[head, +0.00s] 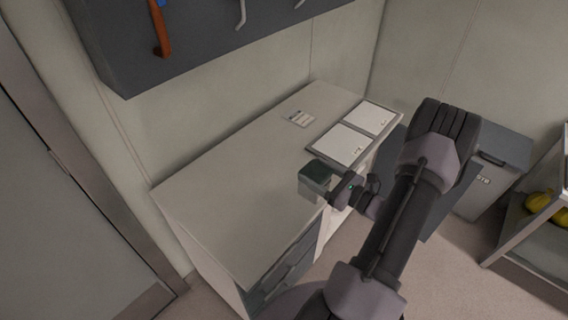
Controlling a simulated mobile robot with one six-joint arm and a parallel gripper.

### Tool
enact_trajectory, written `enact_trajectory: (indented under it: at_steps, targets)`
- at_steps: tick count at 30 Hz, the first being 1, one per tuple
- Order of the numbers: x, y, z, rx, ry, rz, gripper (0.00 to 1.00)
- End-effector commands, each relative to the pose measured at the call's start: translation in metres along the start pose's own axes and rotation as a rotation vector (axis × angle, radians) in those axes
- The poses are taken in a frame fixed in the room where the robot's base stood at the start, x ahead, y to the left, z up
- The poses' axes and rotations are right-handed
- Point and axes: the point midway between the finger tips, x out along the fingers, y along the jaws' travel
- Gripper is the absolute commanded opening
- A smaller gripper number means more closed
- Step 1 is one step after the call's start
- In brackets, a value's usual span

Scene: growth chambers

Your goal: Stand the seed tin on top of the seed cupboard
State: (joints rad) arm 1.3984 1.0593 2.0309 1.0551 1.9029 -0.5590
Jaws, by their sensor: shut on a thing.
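My gripper (335,187) is shut on a small grey-green box-shaped tin (314,180), the likely seed tin. The tin looks upright and shows over the front edge of a long pale-topped cabinet (225,195). I cannot tell whether it touches that top or hangs above it. The cabinet has dark drawers at its near end. No label shows on it, so I cannot tell whether it is the seed cupboard. The gripper's fingers are partly hidden by the tin and the wrist.
Two white panels (342,144) and a small labelled card (298,118) lie on the cabinet's far half; its near left half is clear. A dark wall unit (190,45) with hanging tools overhangs the back. At right stand a grey bin (487,182) and a shelf (520,232) with yellow items.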

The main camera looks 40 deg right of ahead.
Motion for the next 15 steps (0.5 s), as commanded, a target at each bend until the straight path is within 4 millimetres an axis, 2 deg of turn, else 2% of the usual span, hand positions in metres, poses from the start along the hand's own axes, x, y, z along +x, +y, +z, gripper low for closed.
enact_trajectory:
  at_steps: [3,7,9,15]
  targets:
    - [0.033,0.03,-0.007,0.003,0.001,0.009,0.17]
    - [0.065,0.058,-0.011,0.002,0.0,0.007,0.17]
    - [0.077,0.069,-0.012,0.001,0.001,0.006,0.17]
    - [0.096,0.085,-0.013,0.0,0.0,0.004,0.17]
